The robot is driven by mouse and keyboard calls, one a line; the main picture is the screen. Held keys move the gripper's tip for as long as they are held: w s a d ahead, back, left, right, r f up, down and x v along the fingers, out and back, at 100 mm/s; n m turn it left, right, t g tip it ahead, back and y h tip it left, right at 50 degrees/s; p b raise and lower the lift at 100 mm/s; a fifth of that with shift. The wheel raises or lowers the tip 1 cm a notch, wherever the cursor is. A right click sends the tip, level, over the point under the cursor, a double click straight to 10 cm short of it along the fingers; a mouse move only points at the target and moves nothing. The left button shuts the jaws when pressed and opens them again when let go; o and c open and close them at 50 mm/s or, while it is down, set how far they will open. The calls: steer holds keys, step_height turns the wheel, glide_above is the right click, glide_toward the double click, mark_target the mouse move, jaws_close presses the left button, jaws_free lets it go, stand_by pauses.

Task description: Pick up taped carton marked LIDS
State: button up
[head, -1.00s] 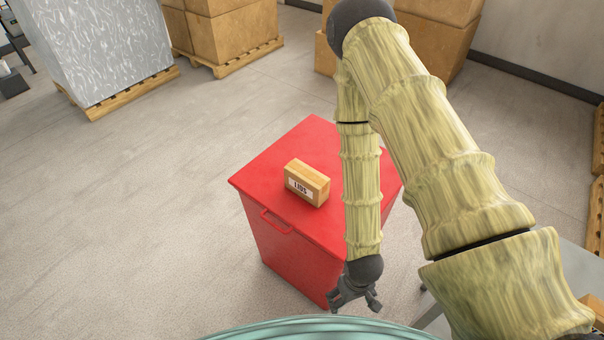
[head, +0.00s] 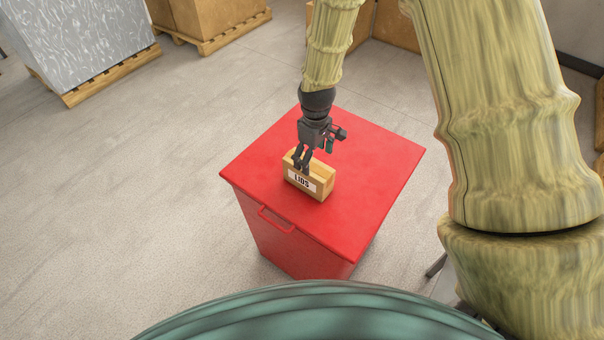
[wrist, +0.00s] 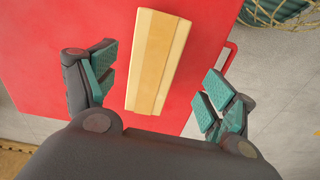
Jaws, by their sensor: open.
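The taped carton marked LIDS (head: 316,182) is a small tan box with a white label on its near side. It sits on the red bin's flat lid (head: 370,160). My gripper (head: 302,166) is open above the carton, pointing down, and hides part of its top in the head view.
The red bin has a handle (head: 276,219) on its near side, which also shows in the wrist view (wrist: 228,60). Large cartons on pallets (head: 215,35) and a grey wrapped load (head: 85,40) stand at the back. The floor to the left is clear.

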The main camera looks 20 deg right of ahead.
steer(key=shift+w+a+r+n+b, duration=0.15)
steer(key=shift+w+n+b, duration=0.25)
steer(key=shift+w, duration=0.75)
steer(key=f, duration=0.2)
steer(key=f+p, duration=0.1)
steer(key=f, duration=0.1)
steer(key=shift+w+a+f, duration=0.1)
steer(key=shift+a+f, duration=0.1)
steer(key=shift+f, duration=0.2)
steer(key=shift+f+p, duration=1)
steer(key=shift+f, duration=1.9)
steer(key=shift+c, duration=0.4)
steer(key=c, duration=1.4)
